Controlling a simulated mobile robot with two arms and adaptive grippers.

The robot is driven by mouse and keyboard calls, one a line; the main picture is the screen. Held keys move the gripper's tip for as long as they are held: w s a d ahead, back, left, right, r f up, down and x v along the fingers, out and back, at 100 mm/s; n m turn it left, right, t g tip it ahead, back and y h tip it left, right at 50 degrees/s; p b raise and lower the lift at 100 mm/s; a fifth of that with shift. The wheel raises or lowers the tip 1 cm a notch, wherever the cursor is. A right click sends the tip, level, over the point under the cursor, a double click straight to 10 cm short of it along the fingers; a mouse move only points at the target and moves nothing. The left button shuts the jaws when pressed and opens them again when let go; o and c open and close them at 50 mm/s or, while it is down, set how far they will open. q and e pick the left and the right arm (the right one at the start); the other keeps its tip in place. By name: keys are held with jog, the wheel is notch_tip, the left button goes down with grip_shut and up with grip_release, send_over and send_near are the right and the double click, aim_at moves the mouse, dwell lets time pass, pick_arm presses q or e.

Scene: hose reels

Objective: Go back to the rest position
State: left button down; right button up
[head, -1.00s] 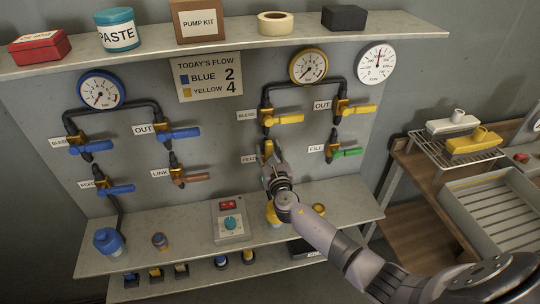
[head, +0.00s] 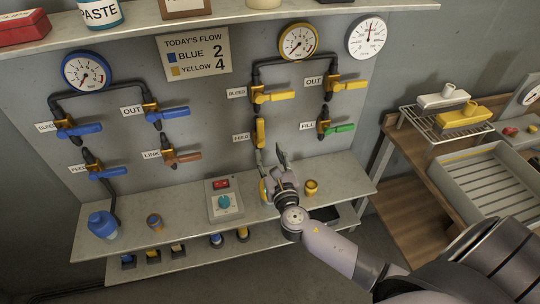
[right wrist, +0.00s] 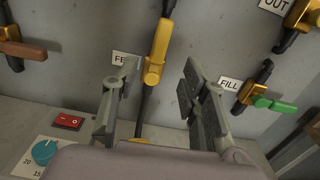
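My right gripper (head: 270,156) is open and empty in front of the grey panel, just below the yellow FEED valve handle (head: 260,132). The green FILL handle (head: 340,129) is to the right, pointing sideways. The yellow BLEED handle (head: 274,97) and yellow OUT handle (head: 348,86) also point sideways. My left gripper is not in view.
A wooden bench (head: 405,160) with a tray (head: 490,185) and rack stands at the right. An upper shelf (head: 270,18) overhangs the panel.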

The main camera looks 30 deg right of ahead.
dwell(0.3)
jog(key=s+f+m+g, duration=0.35)
jog(key=s+m, duration=0.45)
jog(key=m, duration=0.3)
jog(key=s+f+m+g, duration=0.3)
jog(key=s+m+g, duration=0.2)
jog(key=s+m, duration=0.4)
jog(key=s+a+m+g+y, duration=0.55)
jog(key=s+a+m, duration=0.25)
jog(key=s+m, duration=0.45)
notch_tip(320, 180, down, 30)
jog(key=s+r+n+g+b, duration=0.1)
jog(key=s+b, duration=0.1)
jog(key=s+d+f+g+h+b, duration=0.1)
jog(key=s+d+f, duration=0.2)
jog(key=s+f, duration=1.3)
jog(key=shift+s+f, duration=0.35)
jog(key=shift+f, duration=0.3)
